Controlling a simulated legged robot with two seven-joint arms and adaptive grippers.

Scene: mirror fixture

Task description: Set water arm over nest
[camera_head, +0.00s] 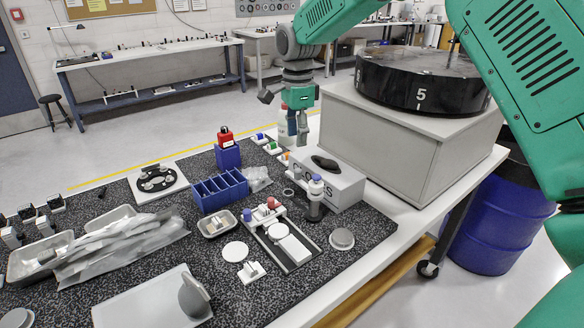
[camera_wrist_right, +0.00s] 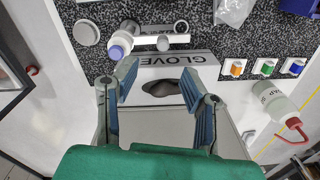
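My right gripper (camera_head: 293,138) points down above the GLOVES box (camera_head: 330,182), open and empty. In the right wrist view its two blue-padded fingers (camera_wrist_right: 158,88) stand wide apart over the same box. A white bottle with a lavender cap (camera_head: 315,184) stands in a dark holder (camera_head: 315,208) in front of the box; in the right wrist view the bottle (camera_wrist_right: 122,42) is beyond the fingers, apart from them. Beside it lies a pale fixture (camera_head: 296,258) with a round white disc (camera_head: 278,231) and red and purple knobs. I cannot tell which parts are the water arm and the nest. My left gripper is not in view.
A white soap bottle with a red nozzle (camera_wrist_right: 276,102) stands near the gripper. A blue divided bin (camera_head: 219,190) and a metal tray (camera_head: 215,226) lie left of the fixture. A large grey box with a black drum (camera_head: 420,80) blocks the back right. A grey puck (camera_head: 342,239) sits near the table edge.

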